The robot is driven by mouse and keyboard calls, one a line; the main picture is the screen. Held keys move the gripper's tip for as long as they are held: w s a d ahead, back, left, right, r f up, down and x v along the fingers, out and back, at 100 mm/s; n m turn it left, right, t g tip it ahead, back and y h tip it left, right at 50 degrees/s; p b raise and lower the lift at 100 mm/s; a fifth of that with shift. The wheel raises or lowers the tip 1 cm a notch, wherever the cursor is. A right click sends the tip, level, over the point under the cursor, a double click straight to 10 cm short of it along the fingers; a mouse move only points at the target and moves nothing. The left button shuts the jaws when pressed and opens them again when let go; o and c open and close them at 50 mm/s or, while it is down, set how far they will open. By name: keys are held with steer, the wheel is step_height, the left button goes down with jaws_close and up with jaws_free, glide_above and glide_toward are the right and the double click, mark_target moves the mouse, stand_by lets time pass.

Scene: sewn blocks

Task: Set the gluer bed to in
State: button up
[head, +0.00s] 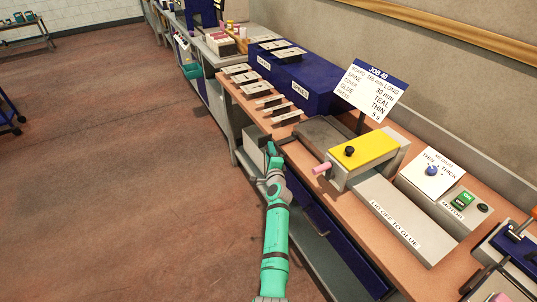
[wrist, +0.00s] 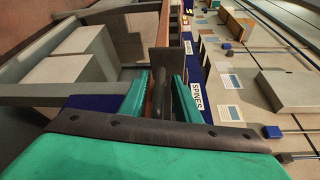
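The gluer stands on the bench, with a yellow-topped box (head: 365,151) over a long grey base. Its dark grey bed (head: 325,137) shows at the box's left end, beyond the pink-tipped handle (head: 322,168). My gripper (head: 272,150) is at the bench's front edge, just left of the bed. In the wrist view, a dark bar-like handle (wrist: 159,92) lies between the fingers of my gripper (wrist: 160,88), joined to a dark plate (wrist: 168,45). Narrow gaps seem to show on both sides of it, so the fingers look open around it. Their exact contact is hard to see.
A job sign (head: 372,90) stands behind the gluer. Blue boxes (head: 318,84) and several small plates lie further along the bench. A thickness knob (head: 431,171) and motor switch (head: 463,200) are at right.

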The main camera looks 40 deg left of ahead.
steer(key=shift+s, duration=0.3)
steer(key=v, duration=1)
steer(key=shift+s, duration=0.2)
steer(key=shift+d, duration=0.25)
